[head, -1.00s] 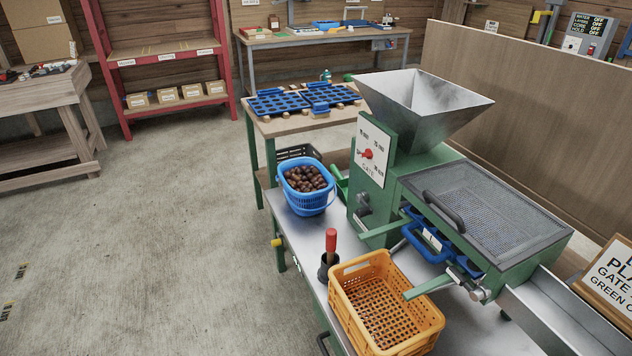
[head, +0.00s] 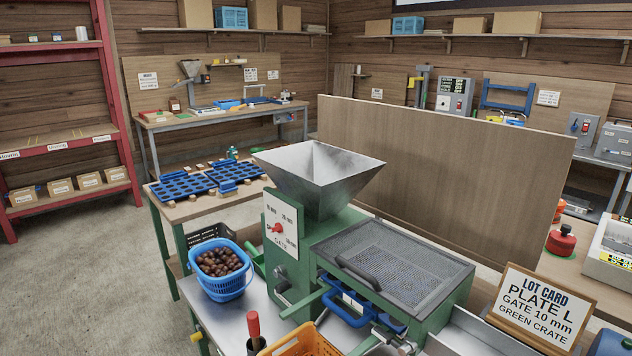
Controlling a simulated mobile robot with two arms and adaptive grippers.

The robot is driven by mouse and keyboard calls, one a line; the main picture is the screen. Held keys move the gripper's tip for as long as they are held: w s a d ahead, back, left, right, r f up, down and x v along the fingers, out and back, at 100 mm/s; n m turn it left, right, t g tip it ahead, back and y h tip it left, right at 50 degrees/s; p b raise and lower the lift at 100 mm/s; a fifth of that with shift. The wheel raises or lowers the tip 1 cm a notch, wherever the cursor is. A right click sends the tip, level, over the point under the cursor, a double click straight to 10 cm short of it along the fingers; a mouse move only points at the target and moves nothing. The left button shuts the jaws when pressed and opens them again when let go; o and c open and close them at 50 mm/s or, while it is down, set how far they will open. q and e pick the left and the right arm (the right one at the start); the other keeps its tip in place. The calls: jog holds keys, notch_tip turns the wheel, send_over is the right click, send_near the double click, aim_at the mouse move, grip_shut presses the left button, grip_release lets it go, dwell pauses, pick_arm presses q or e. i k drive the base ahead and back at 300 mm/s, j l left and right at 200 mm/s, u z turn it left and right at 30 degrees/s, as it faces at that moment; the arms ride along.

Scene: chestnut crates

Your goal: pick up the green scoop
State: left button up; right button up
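A green scoop (head: 258,265) seems to lie on the metal bench between the blue basket and the green grading machine. Only a small green part of it shows; the machine and basket hide the rest. The blue basket (head: 222,287) stands to its left and holds brown chestnuts (head: 219,262). The green machine (head: 320,232) has a metal hopper on top and a gate dial with a red knob. Neither of my grippers shows in the head view.
An orange crate (head: 308,342) and a red-handled tool (head: 254,328) stand at the bench's front. Blue trays (head: 183,187) lie on a table behind. Open floor (head: 95,290) is at left.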

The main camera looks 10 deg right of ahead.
aim_at(258, 259)
jog(key=i+j+z, duration=0.1)
jog(key=z, duration=0.5)
jog(key=i+j+z, duration=0.25)
jog(key=j, duration=0.3)
jog(key=j+z, duration=0.25)
jog(key=j, duration=0.25)
jog(key=j+z, duration=0.25)
jog(key=j, duration=0.3)
jog(key=i, duration=0.05)
